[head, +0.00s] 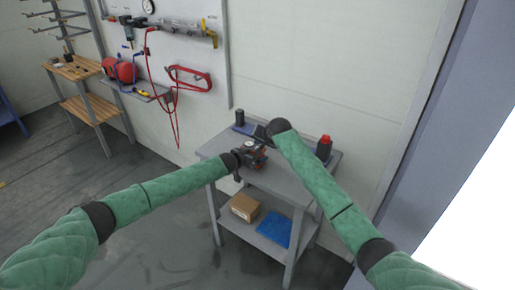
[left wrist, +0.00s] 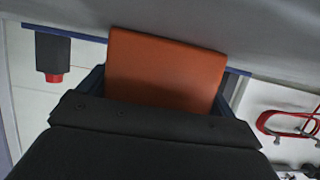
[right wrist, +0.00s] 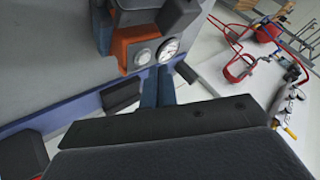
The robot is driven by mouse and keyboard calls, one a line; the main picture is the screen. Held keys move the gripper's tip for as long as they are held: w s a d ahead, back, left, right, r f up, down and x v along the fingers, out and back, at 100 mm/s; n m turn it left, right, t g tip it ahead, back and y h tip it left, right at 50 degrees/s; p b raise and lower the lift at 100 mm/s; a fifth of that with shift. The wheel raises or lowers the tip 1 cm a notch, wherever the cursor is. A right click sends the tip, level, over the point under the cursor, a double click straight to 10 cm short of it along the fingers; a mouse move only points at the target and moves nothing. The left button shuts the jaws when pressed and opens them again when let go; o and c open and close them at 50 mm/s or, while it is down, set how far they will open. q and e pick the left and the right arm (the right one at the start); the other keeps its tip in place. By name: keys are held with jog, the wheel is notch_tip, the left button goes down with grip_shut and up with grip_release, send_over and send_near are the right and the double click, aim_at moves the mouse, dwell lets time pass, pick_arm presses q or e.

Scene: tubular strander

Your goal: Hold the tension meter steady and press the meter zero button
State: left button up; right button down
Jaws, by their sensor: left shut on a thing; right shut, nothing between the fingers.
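The orange tension meter (head: 257,160) stands on the grey table in the head view, partly hidden by my grippers. My left gripper (head: 242,159) is shut on it from the left; its orange body (left wrist: 165,68) fills the space between the fingers in the left wrist view. In the right wrist view the meter (right wrist: 122,50) shows a round dial (right wrist: 169,50) and a pale round button (right wrist: 143,56) beside it. My right gripper (right wrist: 158,75) is shut and empty, its fingertips close below the dial and button; I cannot tell whether they touch.
The grey table (head: 285,188) also carries a black bottle with a red cap (head: 324,148) and a dark cylinder (head: 240,119). Its lower shelf holds a cardboard box (head: 245,207) and a blue cloth (head: 274,229). A wall panel with a red hose (head: 150,70) stands behind, left.

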jog(key=shift+f, duration=0.15)
jog(key=shift+f, duration=0.3)
jog(key=shift+f, duration=0.35)
dwell(1.1)
jog(key=shift+r, duration=0.8)
jog(key=shift+r, duration=0.15)
jog(key=shift+r, duration=2.35)
